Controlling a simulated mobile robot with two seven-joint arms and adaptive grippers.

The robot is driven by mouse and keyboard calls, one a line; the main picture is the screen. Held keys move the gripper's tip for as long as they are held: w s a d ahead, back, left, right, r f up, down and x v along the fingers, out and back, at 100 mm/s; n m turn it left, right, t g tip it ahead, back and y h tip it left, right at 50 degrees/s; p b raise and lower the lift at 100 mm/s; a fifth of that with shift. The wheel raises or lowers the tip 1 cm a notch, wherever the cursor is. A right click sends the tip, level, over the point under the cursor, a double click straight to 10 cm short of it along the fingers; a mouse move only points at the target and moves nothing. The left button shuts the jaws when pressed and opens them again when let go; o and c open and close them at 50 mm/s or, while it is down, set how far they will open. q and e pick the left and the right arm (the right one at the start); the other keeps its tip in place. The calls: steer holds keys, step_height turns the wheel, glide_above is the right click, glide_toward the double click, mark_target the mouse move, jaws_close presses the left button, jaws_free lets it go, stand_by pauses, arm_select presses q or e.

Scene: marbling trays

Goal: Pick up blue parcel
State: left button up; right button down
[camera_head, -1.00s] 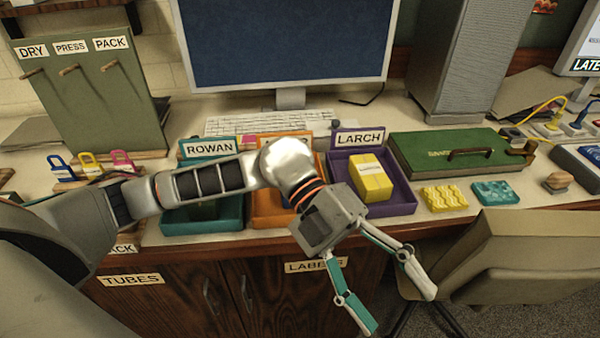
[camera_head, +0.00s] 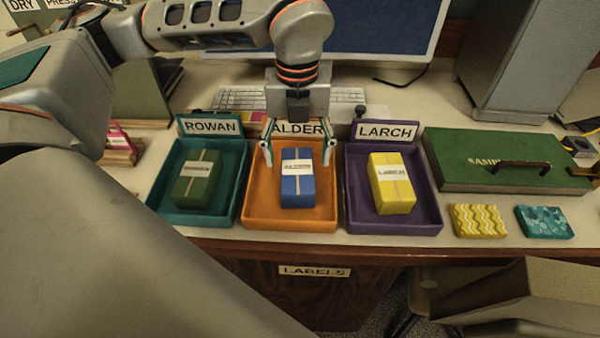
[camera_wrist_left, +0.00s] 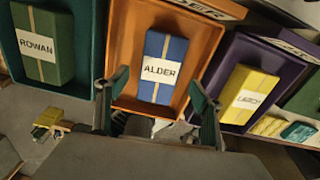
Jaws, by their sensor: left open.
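The blue parcel (camera_head: 298,185) has a white ALDER label and a tan band. It lies in the orange tray (camera_head: 262,217) in the middle of three trays. My left gripper (camera_head: 298,160) is open above the back part of this tray, with its fingers pointing down on either side of the parcel's far end. It is empty and looks apart from the parcel. In the left wrist view the blue parcel (camera_wrist_left: 163,68) shows between and beyond the two open fingers (camera_wrist_left: 160,92). My right gripper is not in view.
A teal ROWAN tray (camera_head: 228,205) with a green parcel (camera_head: 196,185) stands on the left. A purple LARCH tray (camera_head: 358,215) with a yellow parcel (camera_head: 392,190) stands on the right. A green case (camera_head: 480,165) and two patterned blocks lie further right. The monitor (camera_head: 390,40) stands behind.

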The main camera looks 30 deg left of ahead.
mark_target(297, 167)
arm_select(q)
steer(key=f, duration=0.5)
steer(key=shift+w+a+f, duration=0.15)
steer(key=shift+a+f, duration=0.05)
steer(key=shift+f, duration=0.2)
steer(key=c, duration=1.5)
